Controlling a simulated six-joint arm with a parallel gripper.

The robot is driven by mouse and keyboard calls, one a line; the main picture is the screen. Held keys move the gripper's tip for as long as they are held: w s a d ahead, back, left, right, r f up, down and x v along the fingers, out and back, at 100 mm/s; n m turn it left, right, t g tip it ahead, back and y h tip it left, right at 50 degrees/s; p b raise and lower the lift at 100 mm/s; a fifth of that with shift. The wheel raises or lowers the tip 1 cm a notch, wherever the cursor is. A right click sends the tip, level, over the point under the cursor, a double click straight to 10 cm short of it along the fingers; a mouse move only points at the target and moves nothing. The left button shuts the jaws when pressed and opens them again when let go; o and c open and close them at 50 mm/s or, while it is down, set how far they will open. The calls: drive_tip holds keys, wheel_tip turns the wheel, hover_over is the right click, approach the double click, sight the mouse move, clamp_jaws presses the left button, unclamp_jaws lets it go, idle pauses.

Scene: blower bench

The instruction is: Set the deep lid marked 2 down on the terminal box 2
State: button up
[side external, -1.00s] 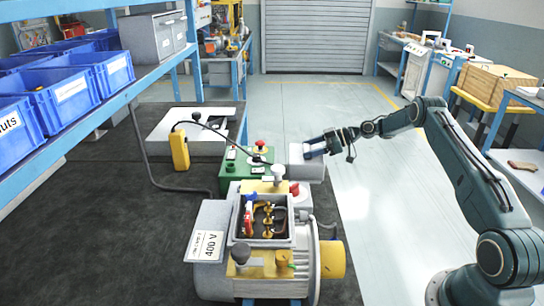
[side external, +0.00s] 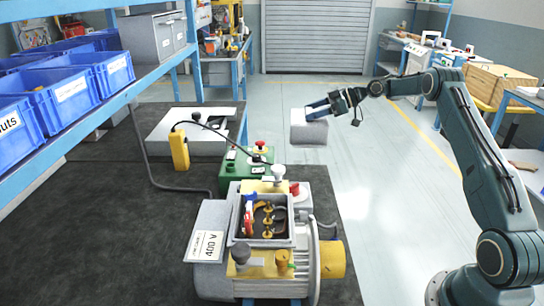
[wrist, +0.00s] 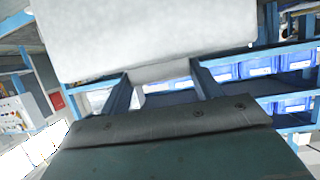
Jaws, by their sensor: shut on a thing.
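My gripper (side external: 322,107) is shut on a light grey box-shaped lid (side external: 309,131), held in the air beyond the bench's right edge. In the wrist view the lid (wrist: 150,35) fills the top of the picture, with the gripper's two blue fingers (wrist: 163,92) on either side of its narrow grip part. No number shows on the lid. The open terminal box (side external: 262,222) sits on top of the grey motor (side external: 312,262) at the front of the bench. Coloured wires and brass terminals show inside it. The lid is apart from the box, above and behind it.
A green control box (side external: 245,170) with a red button stands behind the motor. A yellow pendant (side external: 179,149) on a cable lies left of it. Blue bins (side external: 68,92) line the shelf at left. A 400 V card (side external: 206,246) is on the motor's left.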

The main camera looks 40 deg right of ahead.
idle(0.5)
drive_tip(key=s+a+r, duration=0.1)
drive_tip(key=a+r, duration=0.5)
drive_tip(key=a, duration=0.6)
drive_tip(key=s+a+r, duration=0.2)
drive_tip(key=a+r, duration=0.4)
drive_tip(key=a, duration=0.5)
drive_tip(key=s+a+r, duration=0.1)
drive_tip(key=s+a, duration=1.6)
drive_tip(key=s, duration=0.1)
drive_tip(key=shift+r+n+y, duration=0.3)
drive_tip(key=shift+r, duration=0.1)
drive_tip(key=shift+f, duration=0.15)
wheel_tip(320, 180, down, 8)
drive_tip(key=shift+f, duration=0.9)
idle(1.3)
